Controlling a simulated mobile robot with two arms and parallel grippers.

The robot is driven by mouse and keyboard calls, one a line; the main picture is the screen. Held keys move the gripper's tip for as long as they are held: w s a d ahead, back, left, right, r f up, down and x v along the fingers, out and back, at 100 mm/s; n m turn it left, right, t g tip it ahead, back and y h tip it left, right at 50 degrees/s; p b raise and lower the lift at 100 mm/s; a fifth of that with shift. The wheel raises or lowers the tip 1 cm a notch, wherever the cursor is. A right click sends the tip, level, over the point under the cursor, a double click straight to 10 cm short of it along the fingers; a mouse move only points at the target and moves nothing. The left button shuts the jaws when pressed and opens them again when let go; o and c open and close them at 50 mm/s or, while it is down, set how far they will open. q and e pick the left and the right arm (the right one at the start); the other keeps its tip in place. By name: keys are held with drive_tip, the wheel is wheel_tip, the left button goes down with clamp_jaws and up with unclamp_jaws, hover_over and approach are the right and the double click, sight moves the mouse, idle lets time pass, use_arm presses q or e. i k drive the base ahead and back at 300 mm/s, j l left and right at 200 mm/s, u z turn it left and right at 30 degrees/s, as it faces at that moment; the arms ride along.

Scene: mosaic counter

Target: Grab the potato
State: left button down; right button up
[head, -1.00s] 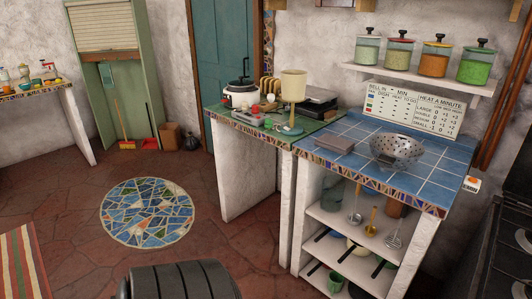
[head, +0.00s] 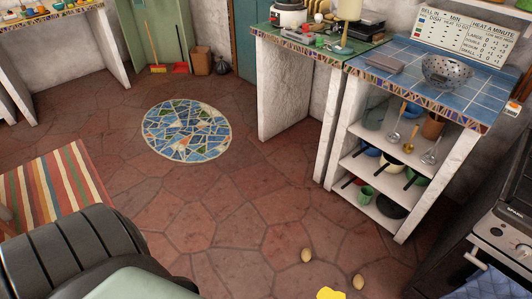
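Two small tan oval things that look like potatoes lie on the red stone floor near the bottom of the head view. One potato (head: 306,255) is a little farther away, and the other potato (head: 358,282) is nearer and to its right. They lie apart from each other. Neither of my grippers is in view, so their state is hidden.
A yellow thing (head: 330,294) is cut off by the bottom edge, near the potatoes. A white shelf unit with a blue tiled top (head: 400,75) stands behind, and a stove (head: 500,230) is at right. A striped cloth (head: 55,185) is at left. The middle floor is clear.

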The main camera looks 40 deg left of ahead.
sight(306, 255)
drive_tip(key=u, duration=0.75)
